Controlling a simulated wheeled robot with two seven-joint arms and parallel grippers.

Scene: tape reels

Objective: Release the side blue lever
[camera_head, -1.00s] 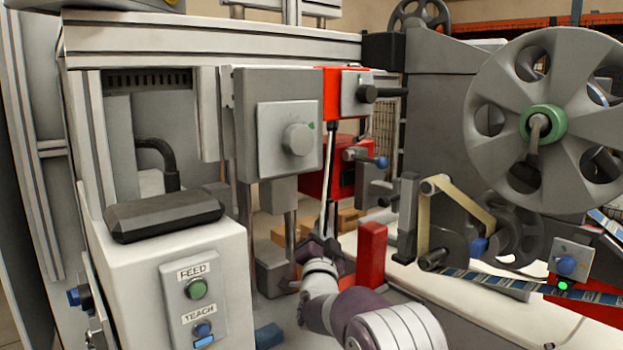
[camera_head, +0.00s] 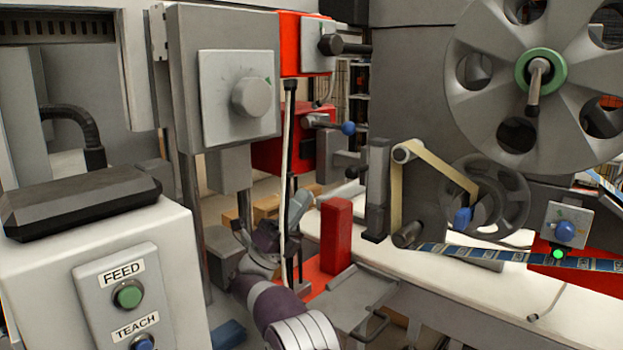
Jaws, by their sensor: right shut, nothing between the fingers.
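A lever with a blue ball knob (camera_head: 348,128) sticks out to the right from the red housing (camera_head: 268,150) in the middle. Another blue lever or knob (camera_head: 463,218) sits beside the tan tape loop at the right. I cannot tell which of them is the side lever. My right gripper (camera_head: 298,207) is below the ball-knob lever, to its left, and apart from it. It is shut and empty, beside a thin upright rod. My right arm rises from the bottom edge. My left gripper is out of view.
A red post (camera_head: 336,235) stands just right of my right gripper. A white box with FEED and TEACH buttons (camera_head: 128,295) fills the lower left. A large grey reel (camera_head: 570,110) hangs at upper right. A white bed (camera_head: 470,280) with blue tape runs along the lower right.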

